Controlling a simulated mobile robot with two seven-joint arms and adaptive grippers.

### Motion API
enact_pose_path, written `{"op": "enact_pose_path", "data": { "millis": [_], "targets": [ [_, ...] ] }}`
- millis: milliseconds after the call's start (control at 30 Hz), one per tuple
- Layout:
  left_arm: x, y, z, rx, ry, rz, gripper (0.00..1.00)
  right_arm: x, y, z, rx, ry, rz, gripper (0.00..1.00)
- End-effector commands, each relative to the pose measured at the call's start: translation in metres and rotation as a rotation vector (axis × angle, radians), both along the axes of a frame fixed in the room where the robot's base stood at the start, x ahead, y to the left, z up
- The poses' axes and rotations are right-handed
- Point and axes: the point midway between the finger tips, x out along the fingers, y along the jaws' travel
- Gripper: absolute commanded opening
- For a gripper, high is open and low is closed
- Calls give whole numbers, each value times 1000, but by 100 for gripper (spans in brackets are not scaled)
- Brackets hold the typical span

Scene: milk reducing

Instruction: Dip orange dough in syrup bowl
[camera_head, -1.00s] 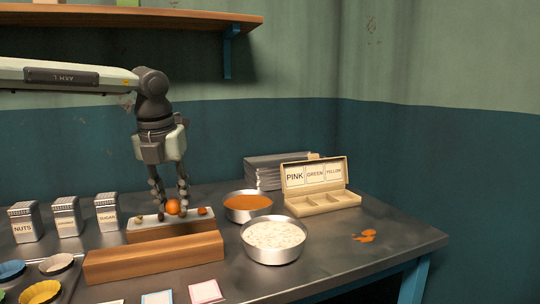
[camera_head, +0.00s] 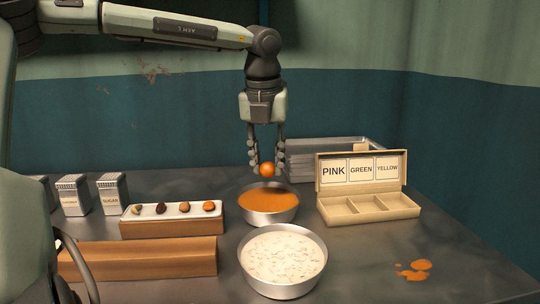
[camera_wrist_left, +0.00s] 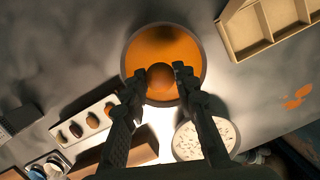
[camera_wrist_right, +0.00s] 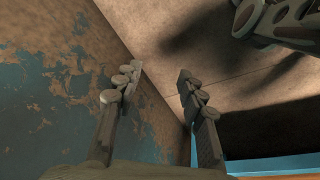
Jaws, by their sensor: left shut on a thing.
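The orange dough ball (camera_head: 267,170) is between the fingertips of my left gripper (camera_head: 267,168), which is shut on it. In the head view it hangs just above the metal bowl (camera_head: 270,216) of orange syrup (camera_head: 268,199). In the left wrist view the dough ball (camera_wrist_left: 161,82) shows against the syrup (camera_wrist_left: 163,48), between the two fingertips (camera_wrist_left: 162,70). The ball appears above the syrup surface, apart from it. My right gripper (camera_wrist_right: 155,80) shows only in the right wrist view; its fingers are apart and empty, facing a wall.
A bowl of white flaky stuff (camera_head: 284,256) stands in front of the syrup bowl. A tray with several small balls (camera_head: 172,224) is on the left. A box labelled pink, green, yellow (camera_head: 366,206) stands right. Orange spills (camera_head: 415,270) lie on the table. Metal trays (camera_head: 300,160) are behind.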

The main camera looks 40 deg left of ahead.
Motion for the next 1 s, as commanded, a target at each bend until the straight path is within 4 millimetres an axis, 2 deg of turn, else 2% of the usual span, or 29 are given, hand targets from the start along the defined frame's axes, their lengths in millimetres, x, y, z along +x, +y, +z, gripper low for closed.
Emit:
{"op": "enact_pose_path", "data": {
  "millis": [100,600,1000],
  "targets": [
    [0,0,-10,0,-1,0,5,5,2,7,5,-8,-7,40],
    [0,0,-32,-1,-1,0,5,23,6,43,17,-40,-26,40],
    [0,0,-48,1,-1,0,5,28,4,74,-2,-55,-23,40]
  ]
}}
